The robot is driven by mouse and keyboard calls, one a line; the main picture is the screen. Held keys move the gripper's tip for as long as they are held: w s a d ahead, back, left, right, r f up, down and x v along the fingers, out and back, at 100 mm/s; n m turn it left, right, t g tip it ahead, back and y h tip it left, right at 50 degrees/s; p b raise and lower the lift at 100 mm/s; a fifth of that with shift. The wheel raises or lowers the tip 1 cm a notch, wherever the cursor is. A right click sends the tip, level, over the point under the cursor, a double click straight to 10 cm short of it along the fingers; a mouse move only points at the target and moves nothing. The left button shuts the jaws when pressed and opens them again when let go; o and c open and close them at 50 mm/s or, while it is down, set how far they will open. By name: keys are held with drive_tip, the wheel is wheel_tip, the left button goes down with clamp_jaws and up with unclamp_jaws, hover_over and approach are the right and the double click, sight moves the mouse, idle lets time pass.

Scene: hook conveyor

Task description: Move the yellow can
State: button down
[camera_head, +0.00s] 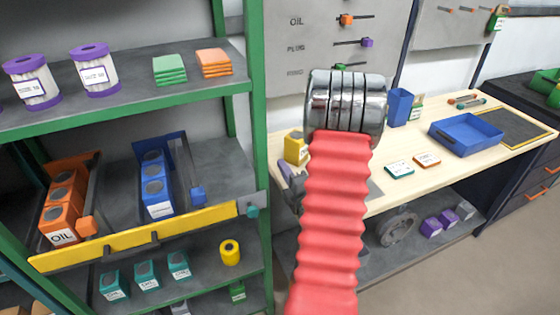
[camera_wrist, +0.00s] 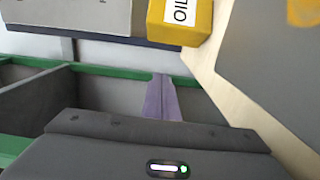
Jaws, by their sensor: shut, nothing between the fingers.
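The yellow can (camera_head: 295,147) is a boxy oil can on the wooden workbench, just left of my red arm, which hides part of it. In the wrist view the yellow can (camera_wrist: 182,20) is at the top, with a white "OIL" label, cut off by the frame edge. My gripper (camera_wrist: 162,80) shows as narrow, greyish-purple fingers, closed together and empty. The can is above and slightly right of the fingertips in that view, apart from them.
The workbench (camera_head: 455,160) holds a blue tray (camera_head: 466,132), a blue bin (camera_head: 398,106) and small cards. A green-framed shelf (camera_head: 130,112) stands left, with orange and blue cans, a yellow rail (camera_head: 140,237) and a yellow cylinder (camera_head: 230,252). A wall panel (camera_head: 300,50) rises behind.

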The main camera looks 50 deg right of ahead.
drive_tip(key=shift+v, duration=1.9)
